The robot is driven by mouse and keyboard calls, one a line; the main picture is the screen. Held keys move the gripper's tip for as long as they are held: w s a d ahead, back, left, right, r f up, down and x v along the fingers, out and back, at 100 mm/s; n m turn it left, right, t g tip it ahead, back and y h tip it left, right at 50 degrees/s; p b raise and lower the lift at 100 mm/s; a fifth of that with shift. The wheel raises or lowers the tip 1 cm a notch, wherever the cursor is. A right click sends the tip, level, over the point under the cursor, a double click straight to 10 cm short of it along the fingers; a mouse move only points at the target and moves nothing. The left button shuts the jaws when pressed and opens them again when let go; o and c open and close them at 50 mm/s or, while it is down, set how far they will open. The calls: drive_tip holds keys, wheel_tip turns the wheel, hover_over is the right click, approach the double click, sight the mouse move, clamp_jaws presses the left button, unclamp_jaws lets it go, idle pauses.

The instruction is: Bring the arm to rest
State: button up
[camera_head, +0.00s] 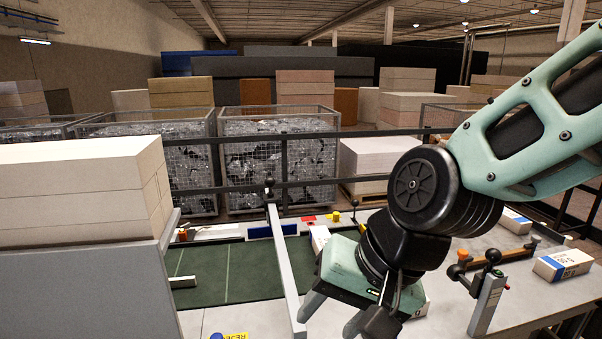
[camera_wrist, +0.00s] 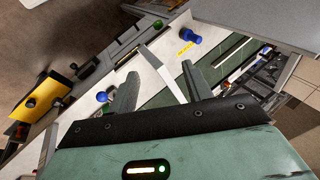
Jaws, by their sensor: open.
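My gripper (camera_head: 333,318) hangs at the lower middle of the head view, over the pale work table (camera_head: 205,322), its fingers pointing down. In the wrist view my gripper (camera_wrist: 160,72) has its two fingers apart, with nothing held between them. Beyond the fingers, a pale bar (camera_wrist: 164,72) and the green mat show. My arm is bent, coming in from the right of the head view. A pale box is partly hidden behind my gripper, so I cannot tell how far apart they are.
A green mat (camera_head: 205,270) and a long metal bar (camera_head: 283,265) lie left of my gripper. White-and-blue reams (camera_head: 563,264) lie on the right, near a post with a handle (camera_head: 487,300). A tall pale stack (camera_head: 75,190) stands left. Railings and mesh cages (camera_head: 280,155) stand behind.

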drive_tip(key=s+d+f+n+g+h, duration=0.2)
drive_tip(key=s+d+f+n+h, duration=0.25)
drive_tip(key=s+d+n, duration=0.55)
wheel_tip(320, 180, down, 18)
drive_tip(key=m+b, duration=0.1)
drive_tip(key=b, duration=1.7)
drive_tip(key=shift+w, duration=0.3)
drive_tip(key=shift+r, duration=0.1)
